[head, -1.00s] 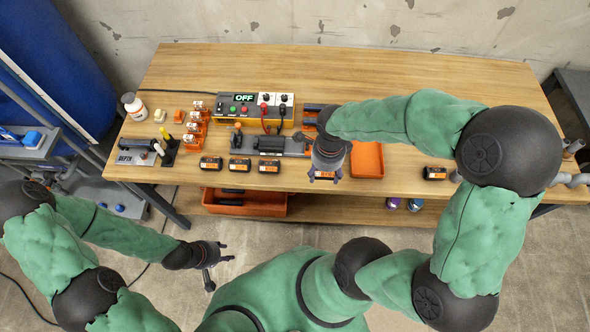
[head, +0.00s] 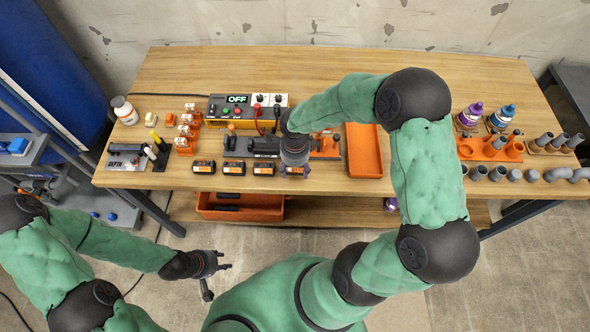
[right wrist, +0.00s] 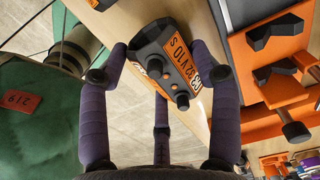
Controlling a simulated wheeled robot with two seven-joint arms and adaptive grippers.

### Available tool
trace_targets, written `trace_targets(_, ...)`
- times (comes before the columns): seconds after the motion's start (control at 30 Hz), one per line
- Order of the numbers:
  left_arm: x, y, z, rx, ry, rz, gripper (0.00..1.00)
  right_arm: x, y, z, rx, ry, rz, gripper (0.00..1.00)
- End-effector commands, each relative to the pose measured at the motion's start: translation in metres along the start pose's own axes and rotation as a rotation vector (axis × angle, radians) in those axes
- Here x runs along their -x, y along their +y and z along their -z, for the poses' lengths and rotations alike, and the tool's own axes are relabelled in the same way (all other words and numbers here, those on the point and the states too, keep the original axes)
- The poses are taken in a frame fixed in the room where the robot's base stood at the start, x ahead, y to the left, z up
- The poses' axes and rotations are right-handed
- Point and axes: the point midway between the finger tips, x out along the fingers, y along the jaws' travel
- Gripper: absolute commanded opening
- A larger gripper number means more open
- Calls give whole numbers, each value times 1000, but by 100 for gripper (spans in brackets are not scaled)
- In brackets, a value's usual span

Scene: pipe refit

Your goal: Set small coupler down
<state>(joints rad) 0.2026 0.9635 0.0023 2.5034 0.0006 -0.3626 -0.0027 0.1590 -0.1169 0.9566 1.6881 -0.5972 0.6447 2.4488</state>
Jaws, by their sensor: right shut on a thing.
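The small coupler (right wrist: 152,42), a black block with an orange label, sits between the purple-grey fingers of my right gripper (right wrist: 160,80) in the right wrist view. In the head view my right gripper (head: 294,173) points down over the front of the workbench, shut on this coupler, whose orange label (head: 292,170) just shows. It is at the right end of a row of similar black blocks (head: 234,168). I cannot tell whether it touches the bench top. My left gripper (head: 222,268) is empty, with fingers spread, in front of the bench.
An orange tray (head: 364,152) lies right of the gripper. Behind it stand an orange-and-grey fixture (head: 325,146) and a control box reading OFF (head: 237,105). Grey pipe pieces (head: 515,175) and an orange holder (head: 488,149) are at the right. An orange bin (head: 240,207) sits on the lower shelf.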

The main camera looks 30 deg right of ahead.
Motion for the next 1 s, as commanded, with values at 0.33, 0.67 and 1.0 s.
trace_targets(0.33, -4, -1, 0, 0, 0, 0, 40, -10, 0, 0, -1, -1, 2, 30)
trace_targets(0.67, -7, -3, 0, 0, 0, 0, 40, -13, 0, 0, -1, -1, 1, 87)
trace_targets(1.0, -6, -2, 0, 0, 0, 0, 40, -12, 0, 0, -1, 0, 1, 87)
